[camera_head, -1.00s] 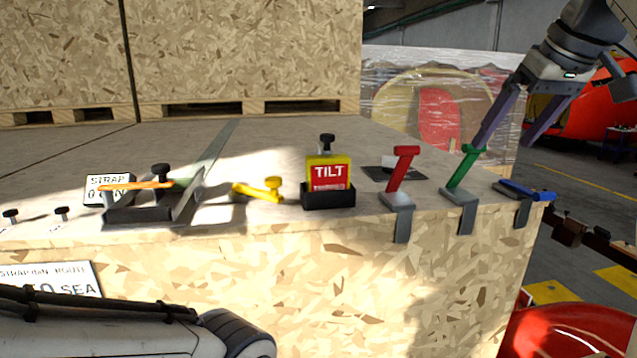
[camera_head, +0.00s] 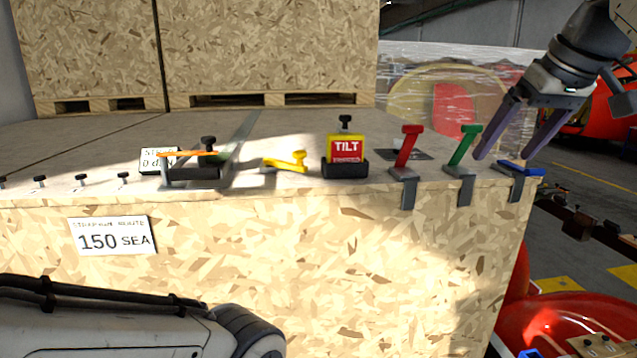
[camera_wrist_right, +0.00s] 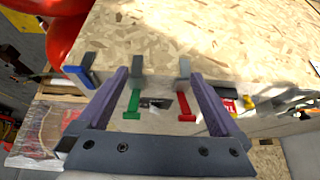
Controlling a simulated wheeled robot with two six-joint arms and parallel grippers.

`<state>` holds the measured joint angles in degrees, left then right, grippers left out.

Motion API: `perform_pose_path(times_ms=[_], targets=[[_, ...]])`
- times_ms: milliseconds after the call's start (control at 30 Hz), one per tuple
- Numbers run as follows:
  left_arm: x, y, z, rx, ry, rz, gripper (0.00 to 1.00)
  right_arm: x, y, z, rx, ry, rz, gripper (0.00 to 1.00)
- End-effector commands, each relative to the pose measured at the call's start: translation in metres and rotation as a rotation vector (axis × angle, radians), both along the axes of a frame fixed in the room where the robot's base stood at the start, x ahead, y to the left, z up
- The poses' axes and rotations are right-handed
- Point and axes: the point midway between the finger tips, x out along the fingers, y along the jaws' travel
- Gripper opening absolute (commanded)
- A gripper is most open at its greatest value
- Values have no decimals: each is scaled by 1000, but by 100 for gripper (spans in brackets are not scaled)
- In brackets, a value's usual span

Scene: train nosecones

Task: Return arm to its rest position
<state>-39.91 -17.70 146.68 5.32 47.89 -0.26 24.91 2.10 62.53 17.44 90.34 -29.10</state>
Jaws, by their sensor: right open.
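My right gripper (camera_head: 506,156) is open and empty at the upper right of the head view, fingers pointing down. Its fingertips appear near the green lever (camera_head: 464,147) and the blue lever (camera_head: 518,168); contact cannot be told. In the right wrist view the open fingers (camera_wrist_right: 160,75) appear on either side of the green lever (camera_wrist_right: 132,103) and the red lever (camera_wrist_right: 183,104), with nothing held. The red lever (camera_head: 408,148) and green lever stand tilted; the blue one lies flat. A grey-white arm link of mine crosses the lower left; my left gripper is not in view.
A wooden crate (camera_head: 330,240) carries the levers along its front edge. The yellow TILT block (camera_head: 345,150), a yellow handle (camera_head: 285,162) and a black bracket (camera_head: 190,172) are also there. A red rounded body (camera_head: 570,305) lies right of the crate.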

Motion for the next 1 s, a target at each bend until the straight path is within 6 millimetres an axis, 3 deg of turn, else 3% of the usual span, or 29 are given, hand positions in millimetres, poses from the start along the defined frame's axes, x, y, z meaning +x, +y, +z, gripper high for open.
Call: perform_pose_path(times_ms=[167,367,533,667,800,1000], targets=[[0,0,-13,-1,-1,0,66,4,28,-35,20,32,31,100],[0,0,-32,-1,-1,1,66,3,75,-91,43,93,83,100],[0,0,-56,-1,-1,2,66,-13,133,-167,51,171,153,100],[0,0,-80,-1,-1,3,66,-47,185,-246,38,251,227,100],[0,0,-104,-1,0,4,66,-100,225,-330,-2,330,311,100],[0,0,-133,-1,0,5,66,-184,246,-433,-81,414,428,100]])
